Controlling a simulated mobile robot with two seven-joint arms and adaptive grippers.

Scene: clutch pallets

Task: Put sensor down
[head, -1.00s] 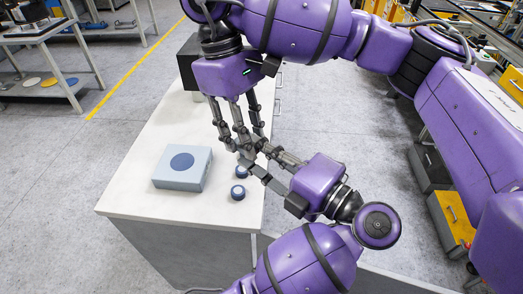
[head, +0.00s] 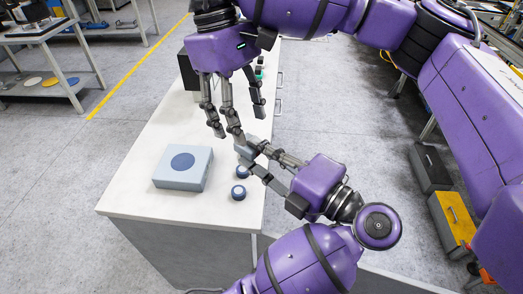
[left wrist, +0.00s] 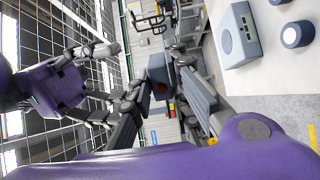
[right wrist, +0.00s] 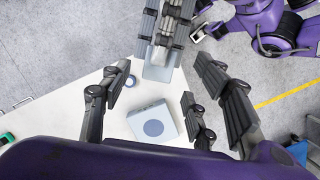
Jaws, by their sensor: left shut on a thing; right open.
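My left gripper (head: 254,156) is shut on the sensor (head: 243,151), a small grey-blue piece mostly hidden by the fingers. In the right wrist view the sensor (right wrist: 158,72) shows as a flat grey plate at the left fingertips. It is held over the white table top, beside a grey-blue box (head: 167,180) with a dark blue disc on top. My right gripper (head: 238,124) is open and empty, just above and behind the left fingertips in the head view. In the right wrist view its fingers (right wrist: 160,112) are spread wide.
A black box (head: 187,62) stands at the table's far end. The table left of and behind the box is clear.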

